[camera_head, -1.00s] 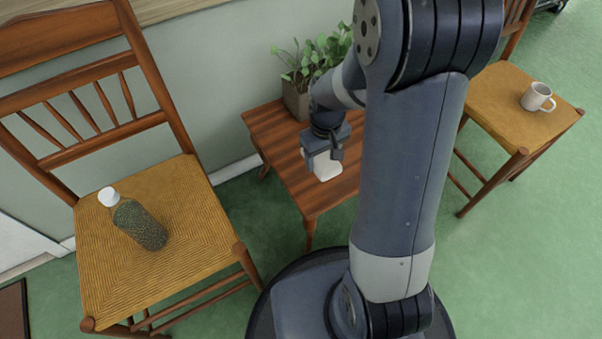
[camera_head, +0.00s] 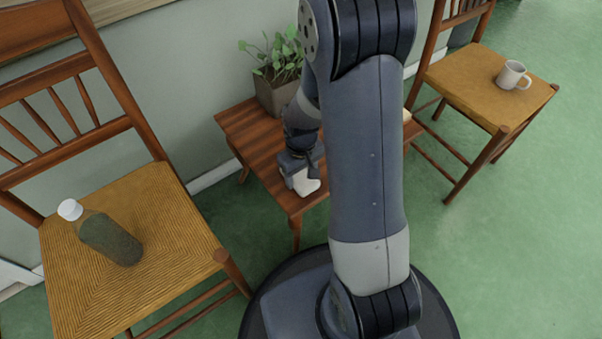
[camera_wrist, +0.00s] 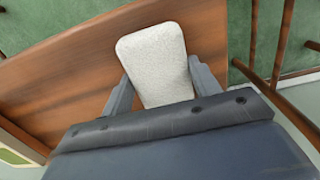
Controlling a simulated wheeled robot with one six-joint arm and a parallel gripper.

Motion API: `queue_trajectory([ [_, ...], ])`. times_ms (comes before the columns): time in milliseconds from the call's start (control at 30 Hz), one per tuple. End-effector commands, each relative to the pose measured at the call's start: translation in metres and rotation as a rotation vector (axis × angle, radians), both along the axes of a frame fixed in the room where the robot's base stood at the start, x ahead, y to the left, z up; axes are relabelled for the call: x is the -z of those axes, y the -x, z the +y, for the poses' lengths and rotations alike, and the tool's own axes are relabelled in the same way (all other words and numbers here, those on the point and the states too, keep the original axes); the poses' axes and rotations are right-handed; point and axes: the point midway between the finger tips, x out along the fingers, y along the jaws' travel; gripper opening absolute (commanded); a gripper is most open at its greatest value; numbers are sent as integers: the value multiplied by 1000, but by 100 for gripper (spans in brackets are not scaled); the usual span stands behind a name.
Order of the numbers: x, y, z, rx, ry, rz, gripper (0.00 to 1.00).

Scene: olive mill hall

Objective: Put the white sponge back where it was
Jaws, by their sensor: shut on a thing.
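The white sponge (camera_head: 308,184) is between the jaws of my gripper (camera_head: 299,170), over the front part of the small slatted wooden table (camera_head: 238,122). In the wrist view the sponge (camera_wrist: 155,50) stands out beyond the two grey fingers of my gripper (camera_wrist: 158,80), one on each side of it. The wooden table top (camera_wrist: 60,85) lies behind it. I cannot tell whether the sponge touches the table. My arm hides the right part of the table in the head view.
A potted plant (camera_head: 274,88) stands at the table's back. A bottle with a white cap (camera_head: 110,238) lies on the left chair's woven seat (camera_head: 165,205). A white mug (camera_head: 511,75) stands on the right chair's seat (camera_head: 470,95). Green floor (camera_head: 520,220) is clear at the right.

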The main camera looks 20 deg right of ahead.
Motion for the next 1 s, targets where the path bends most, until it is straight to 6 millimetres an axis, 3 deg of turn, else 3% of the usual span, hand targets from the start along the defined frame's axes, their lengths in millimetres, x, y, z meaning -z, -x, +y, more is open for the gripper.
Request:
queue_trajectory([
  [100,4,0,0,0,0,0,40],
  [133,4,0,0,0,0,0,59],
  [400,3,0,0,0,0,0,80],
  [733,-5,0,0,0,0,-1,80],
  [1000,-60,-1,0,0,0,-5,80],
])
